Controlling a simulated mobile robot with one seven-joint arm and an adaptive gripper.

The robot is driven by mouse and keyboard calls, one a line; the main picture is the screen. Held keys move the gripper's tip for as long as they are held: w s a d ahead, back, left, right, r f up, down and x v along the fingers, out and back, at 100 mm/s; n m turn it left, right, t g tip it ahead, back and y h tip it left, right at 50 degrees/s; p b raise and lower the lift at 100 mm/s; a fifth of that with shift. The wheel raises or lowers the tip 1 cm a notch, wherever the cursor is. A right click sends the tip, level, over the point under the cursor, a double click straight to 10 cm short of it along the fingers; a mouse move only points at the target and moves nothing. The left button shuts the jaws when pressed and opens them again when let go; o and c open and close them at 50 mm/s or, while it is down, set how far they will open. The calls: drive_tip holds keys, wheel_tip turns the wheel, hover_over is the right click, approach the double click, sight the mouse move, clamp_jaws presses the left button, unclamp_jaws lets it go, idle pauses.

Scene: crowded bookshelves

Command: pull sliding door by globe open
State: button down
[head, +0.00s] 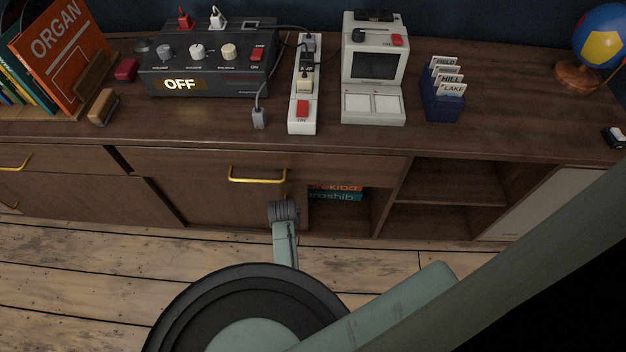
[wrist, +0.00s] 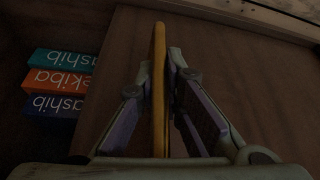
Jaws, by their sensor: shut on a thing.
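My gripper (head: 283,210) is low at the cabinet front, in the middle of the head view. In the wrist view, its fingers (wrist: 161,75) are shut on a long upright brass handle (wrist: 159,45) at the edge of a brown door panel (wrist: 225,70). That brown door (head: 222,203) is left of the book compartment in the head view; its handle is hidden there by my gripper. The globe (head: 601,38), blue and yellow, stands on the cabinet top at the far right. Below it is a pale grey panel (head: 532,196), partly hidden by my arm.
An open compartment with books (head: 335,194) is beside the brown door; an open shelf bay (head: 447,183) lies further right. A drawer with a brass handle (head: 257,174) is above. The top carries a black console (head: 208,68), a power strip (head: 302,117) and a white device (head: 374,75).

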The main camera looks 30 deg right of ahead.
drive_tip(key=w+a+b, duration=0.2)
drive_tip(key=w+a, duration=0.6)
drive_tip(key=a, duration=0.4)
drive_tip(key=w+a+b, duration=0.3)
drive_tip(key=w+a, duration=0.5)
drive_tip(key=a, duration=0.5)
drive_tip(key=shift+a, duration=0.3)
drive_tip(key=c, duration=1.7)
unclamp_jaws()
drive_tip(key=shift+s, duration=0.1)
drive_tip(key=v, duration=1.2)
